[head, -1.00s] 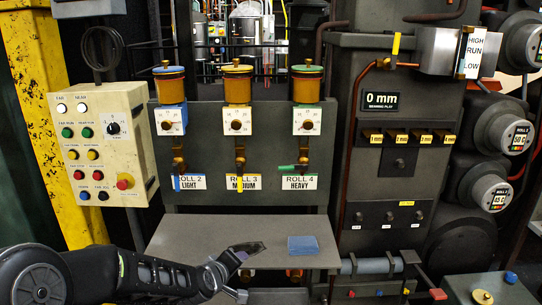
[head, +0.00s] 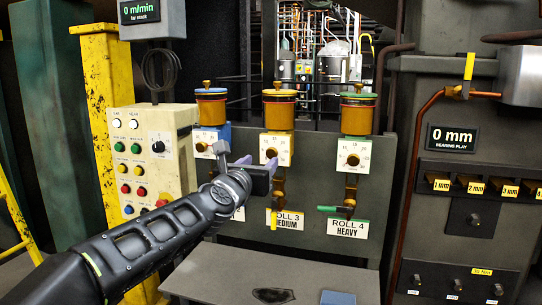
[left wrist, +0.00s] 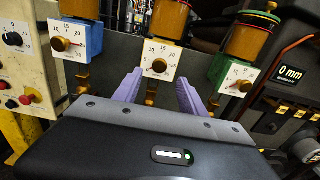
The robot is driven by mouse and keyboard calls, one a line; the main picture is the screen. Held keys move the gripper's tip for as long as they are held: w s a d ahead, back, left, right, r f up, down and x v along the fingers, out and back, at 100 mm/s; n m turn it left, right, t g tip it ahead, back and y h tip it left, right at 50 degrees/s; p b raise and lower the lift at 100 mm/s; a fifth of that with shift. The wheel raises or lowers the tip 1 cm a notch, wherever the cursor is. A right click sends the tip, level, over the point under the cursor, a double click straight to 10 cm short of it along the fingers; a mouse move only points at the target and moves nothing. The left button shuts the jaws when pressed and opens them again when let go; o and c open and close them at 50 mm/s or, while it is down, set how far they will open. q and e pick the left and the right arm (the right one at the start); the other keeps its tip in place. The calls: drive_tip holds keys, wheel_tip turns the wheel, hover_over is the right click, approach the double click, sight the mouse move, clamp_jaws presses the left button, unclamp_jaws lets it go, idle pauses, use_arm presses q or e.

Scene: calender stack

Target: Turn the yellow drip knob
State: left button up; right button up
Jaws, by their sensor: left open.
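The middle drip oiler (head: 278,107) is an amber cup with a yellow band. Below it sits a white dial plate with a brass knob (head: 271,153), which also shows in the left wrist view (left wrist: 159,66). A yellow lever (head: 274,219) hangs beneath, by the ROLL 3 MEDIUM label. My left gripper (head: 248,164) is raised in front of the dials. Its purple fingers are open, and in the left wrist view (left wrist: 160,84) the middle knob appears between the fingertips, with nothing held. Contact with the knob cannot be told. My right gripper is not in view.
The blue-banded oiler (head: 211,105) stands left and the green-banded oiler (head: 357,113) right, close beside the middle one. A cream button box (head: 150,158) is at left. A grey shelf (head: 220,270) below holds a blue pad (head: 338,298). A copper pipe (head: 412,150) runs at right.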

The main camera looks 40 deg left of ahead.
sight(271, 153)
use_arm(q)
drive_tip(key=shift+x, duration=4)
drive_tip(key=shift+s, duration=0.1)
drive_tip(key=shift+c, duration=0.2)
clamp_jaws()
